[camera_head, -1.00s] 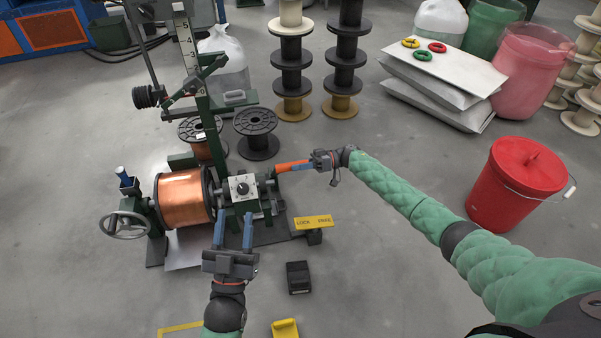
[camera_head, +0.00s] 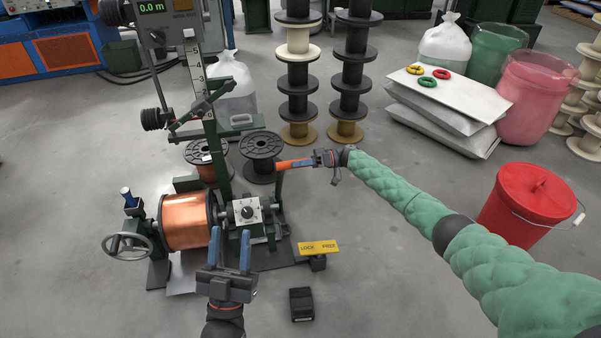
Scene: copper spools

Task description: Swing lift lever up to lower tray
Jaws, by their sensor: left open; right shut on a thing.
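The lift lever (camera_head: 291,164) is a green arm with an orange grip, at the right side of the green winding machine. The arm stands nearly upright, and the grip points right from its top. My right gripper (camera_head: 304,161) is shut on the orange grip. My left gripper (camera_head: 230,240) is open and empty, with its blue fingers up, in front of the machine. A copper-wound spool (camera_head: 187,220) sits in the machine left of a box with a black dial (camera_head: 247,211). A pale flat plate (camera_head: 184,272) shows partly below the spool; I cannot tell whether it is the tray.
A yellow LOCK/FREE sign (camera_head: 318,247) stands right of the machine, with a black pedal-like block (camera_head: 301,303) in front. Two black-flanged spools stand behind the machine. A red bucket (camera_head: 525,205) stands at right. The floor between sign and bucket is clear.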

